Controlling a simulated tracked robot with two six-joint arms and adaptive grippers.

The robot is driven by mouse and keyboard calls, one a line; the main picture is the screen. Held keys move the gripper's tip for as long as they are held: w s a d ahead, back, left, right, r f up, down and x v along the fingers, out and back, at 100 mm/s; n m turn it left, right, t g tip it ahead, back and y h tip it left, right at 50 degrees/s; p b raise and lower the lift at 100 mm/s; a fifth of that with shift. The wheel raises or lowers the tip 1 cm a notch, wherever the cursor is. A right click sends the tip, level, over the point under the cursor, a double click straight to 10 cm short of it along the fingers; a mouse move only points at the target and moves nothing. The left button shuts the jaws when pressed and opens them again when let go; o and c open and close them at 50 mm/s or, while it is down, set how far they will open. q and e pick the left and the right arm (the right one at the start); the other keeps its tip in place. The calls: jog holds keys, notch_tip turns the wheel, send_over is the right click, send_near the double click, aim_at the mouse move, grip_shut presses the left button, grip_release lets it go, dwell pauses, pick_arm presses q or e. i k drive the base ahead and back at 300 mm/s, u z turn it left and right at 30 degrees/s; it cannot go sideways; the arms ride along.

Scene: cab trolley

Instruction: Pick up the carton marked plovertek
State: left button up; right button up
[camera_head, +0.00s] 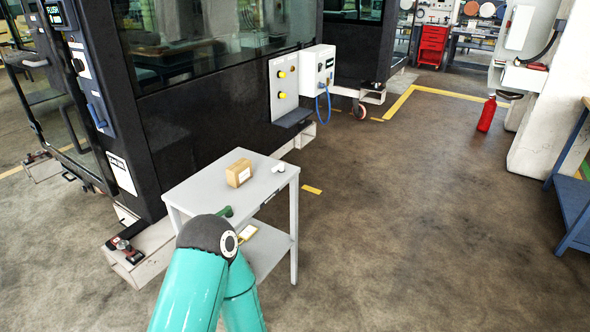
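A small brown carton (235,173) with a pale label stands upright on the top of the grey trolley (205,190), near its back edge. Any marking on the label is too small to read. A teal arm of mine with a dark elbow joint comes in from the bottom and covers the trolley's front left part. Neither of my grippers shows. Nothing of mine touches the carton.
A small white object (278,168) lies right of the carton. A green object (225,212) lies at the trolley's front, partly behind my arm. The dark cab (200,120) stands close behind the trolley. Open floor (430,220) lies to the right.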

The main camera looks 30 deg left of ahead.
aim_at(240, 171)
jog(key=z, duration=0.35)
jog(key=i, duration=4.7)
jog(key=u, duration=1.75)
jog(key=i, duration=0.3)
jog(key=u, duration=2.35)
